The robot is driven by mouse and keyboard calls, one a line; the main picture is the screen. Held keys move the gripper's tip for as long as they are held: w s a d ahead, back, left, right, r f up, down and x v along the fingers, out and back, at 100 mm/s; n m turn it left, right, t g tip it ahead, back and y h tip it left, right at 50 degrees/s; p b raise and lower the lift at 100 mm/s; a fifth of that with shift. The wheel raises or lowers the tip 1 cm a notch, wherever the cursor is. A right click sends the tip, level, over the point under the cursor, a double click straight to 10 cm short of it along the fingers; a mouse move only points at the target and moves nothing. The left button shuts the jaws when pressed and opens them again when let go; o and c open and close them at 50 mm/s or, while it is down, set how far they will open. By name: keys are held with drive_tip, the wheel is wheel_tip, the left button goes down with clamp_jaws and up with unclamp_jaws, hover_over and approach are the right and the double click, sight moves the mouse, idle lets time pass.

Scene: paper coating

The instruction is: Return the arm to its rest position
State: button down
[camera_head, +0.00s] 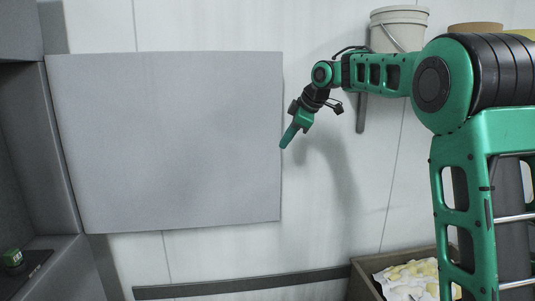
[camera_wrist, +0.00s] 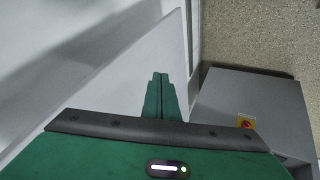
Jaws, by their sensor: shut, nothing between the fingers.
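My green arm (camera_head: 385,73) reaches in from the right in the head view, with its forearm roughly level. My gripper (camera_head: 285,143) hangs from the wrist, pointing down and to the left. It is near the right edge of the grey panel (camera_head: 170,140). I cannot tell how far it is from the panel's surface. In the wrist view my gripper (camera_wrist: 161,78) shows its two green fingers together with nothing between them.
A white bucket (camera_head: 400,20) is behind the forearm. A box (camera_head: 365,280) with crumpled, yellow-stained paper stands at the lower right. A dark strip (camera_head: 245,284) runs along the bottom. A grey cabinet (camera_wrist: 255,110) with a red-and-yellow switch (camera_wrist: 246,123) shows in the wrist view.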

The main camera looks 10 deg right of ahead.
drive_tip(key=s+d+f+m+g+h, duration=0.1)
drive_tip(key=s+d+f+m, duration=0.35)
drive_tip(key=s+d, duration=0.5)
drive_tip(key=s+d+f+m+g+h, duration=0.15)
drive_tip(key=s+d+f+m, duration=0.35)
drive_tip(key=s, duration=0.7)
drive_tip(key=s+d+f+m+g, duration=0.1)
drive_tip(key=s+f+m, duration=0.3)
drive_tip(key=s, duration=0.6)
drive_tip(key=s+d+f+m+g, duration=0.1)
drive_tip(key=s+d+f+m, duration=0.1)
drive_tip(key=s, duration=0.8)
drive_tip(key=s+d+f+m+g, duration=0.1)
drive_tip(key=s+f+m, duration=0.4)
drive_tip(key=s, duration=0.6)
wheel_tip(320, 180, down, 2)
drive_tip(key=shift+d+f+m+g+h, duration=0.1)
drive_tip(key=shift+d+m+g+h, duration=0.25)
drive_tip(key=shift+g+h, duration=0.15)
